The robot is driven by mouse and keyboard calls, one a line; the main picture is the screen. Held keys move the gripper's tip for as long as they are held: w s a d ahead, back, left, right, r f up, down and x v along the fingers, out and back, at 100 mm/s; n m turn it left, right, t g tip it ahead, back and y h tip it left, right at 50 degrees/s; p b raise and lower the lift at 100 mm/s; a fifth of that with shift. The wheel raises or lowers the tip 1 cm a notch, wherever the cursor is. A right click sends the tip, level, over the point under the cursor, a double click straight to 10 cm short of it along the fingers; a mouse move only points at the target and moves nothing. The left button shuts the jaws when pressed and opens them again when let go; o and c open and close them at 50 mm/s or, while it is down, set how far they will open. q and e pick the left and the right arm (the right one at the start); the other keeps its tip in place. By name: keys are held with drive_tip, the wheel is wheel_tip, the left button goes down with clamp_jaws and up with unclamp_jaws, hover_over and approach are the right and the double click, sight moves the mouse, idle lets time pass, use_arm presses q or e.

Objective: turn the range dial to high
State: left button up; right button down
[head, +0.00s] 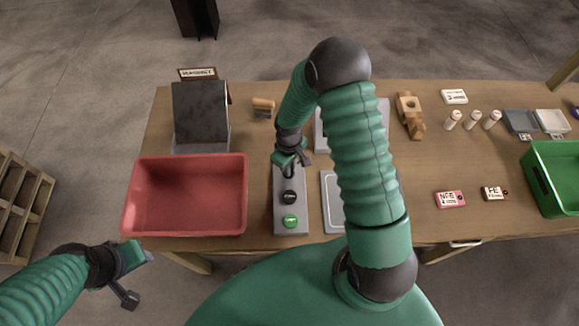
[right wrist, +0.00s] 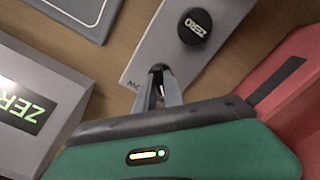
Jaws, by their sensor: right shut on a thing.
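A long grey control panel (head: 284,228) lies on the table, with a black round knob (head: 289,197) and a green button (head: 290,220) at its near end. My right gripper (head: 289,172) is over the panel's far part, pointing down. In the right wrist view, my right gripper (right wrist: 157,70) is shut on the range dial, which its fingers mostly hide. Part of a printed label shows beside them; the dial's setting cannot be read. My left gripper (head: 138,278) is open and empty, off the table's front edge.
A red bin (head: 188,233) stands close left of the panel. A grey box (right wrist: 55,80) with a lit ZERO display is beside my right gripper. A grey tray (head: 327,225) lies right of the panel. A green crate (head: 552,150) is far right.

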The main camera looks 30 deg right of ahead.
drive_tip(key=c, duration=1.7)
unclamp_jaws()
drive_tip(key=shift+w+r, duration=0.1)
drive_tip(key=shift+w, duration=0.3)
drive_tip(key=shift+o, duration=1.2)
drive_tip(key=shift+s, duration=0.15)
wheel_tip(320, 180, up, 16)
drive_tip(key=shift+r+b, duration=0.2)
drive_tip(key=shift+b, duration=0.6)
